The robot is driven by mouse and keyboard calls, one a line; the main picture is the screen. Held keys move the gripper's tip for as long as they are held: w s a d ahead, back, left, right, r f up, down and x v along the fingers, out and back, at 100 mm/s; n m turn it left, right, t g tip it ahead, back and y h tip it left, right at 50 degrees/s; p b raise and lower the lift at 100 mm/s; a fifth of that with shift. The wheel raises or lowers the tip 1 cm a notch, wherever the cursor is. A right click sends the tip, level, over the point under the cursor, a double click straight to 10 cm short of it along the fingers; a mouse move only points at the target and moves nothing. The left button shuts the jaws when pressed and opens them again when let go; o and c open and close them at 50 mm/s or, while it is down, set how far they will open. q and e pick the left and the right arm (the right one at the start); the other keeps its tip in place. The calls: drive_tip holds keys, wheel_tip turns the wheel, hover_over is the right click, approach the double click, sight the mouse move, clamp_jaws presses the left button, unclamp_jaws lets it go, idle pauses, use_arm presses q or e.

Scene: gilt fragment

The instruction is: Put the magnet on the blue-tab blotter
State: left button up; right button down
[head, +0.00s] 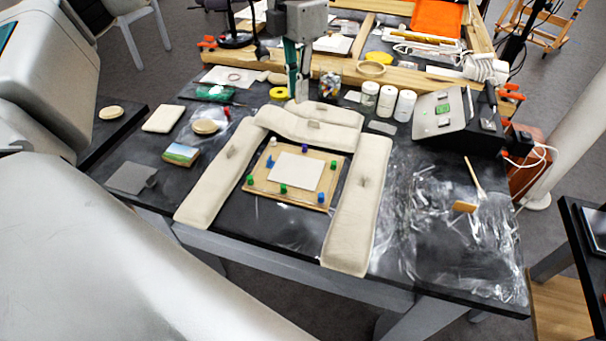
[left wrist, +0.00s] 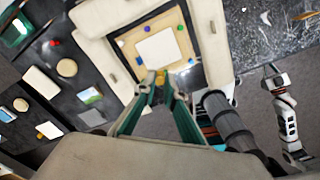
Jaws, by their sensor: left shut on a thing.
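My left gripper (head: 298,97) hangs down at the top middle of the head view, its teal fingers above the back of the table. In the left wrist view its fingertips (left wrist: 160,78) are closed on a small yellowish thing (left wrist: 160,74), mostly hidden between them; I cannot tell for certain that it is the magnet. Pale pads lie at the left of the table: a square one (head: 163,118) and a round one (head: 205,126). I cannot make out a blue tab on either. My right gripper (left wrist: 272,76) shows small at the right of the left wrist view, its opening unclear.
Long beige cushions (head: 208,188) surround a wooden board (head: 260,188) with a white panel (head: 298,171) and coloured pegs. White jars (head: 405,105) and a grey sloped device (head: 440,115) stand at the back right. Clear plastic film (head: 430,225) covers the right side.

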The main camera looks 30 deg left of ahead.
sight(297, 170)
use_arm(q)
drive_tip(key=shift+s+a+f, duration=0.2)
drive_tip(key=shift+s+f, duration=0.1)
drive_tip(key=shift+f, duration=0.15)
wheel_tip(297, 170, down, 19)
drive_tip(key=shift+w+f, duration=0.1)
drive_tip(key=shift+f, duration=0.05)
drive_tip(key=o, duration=0.3)
drive_tip(key=shift+f, duration=0.15)
drive_tip(key=o, duration=0.4)
wheel_tip(297, 170, up, 12)
drive_tip(key=shift+r, duration=0.2)
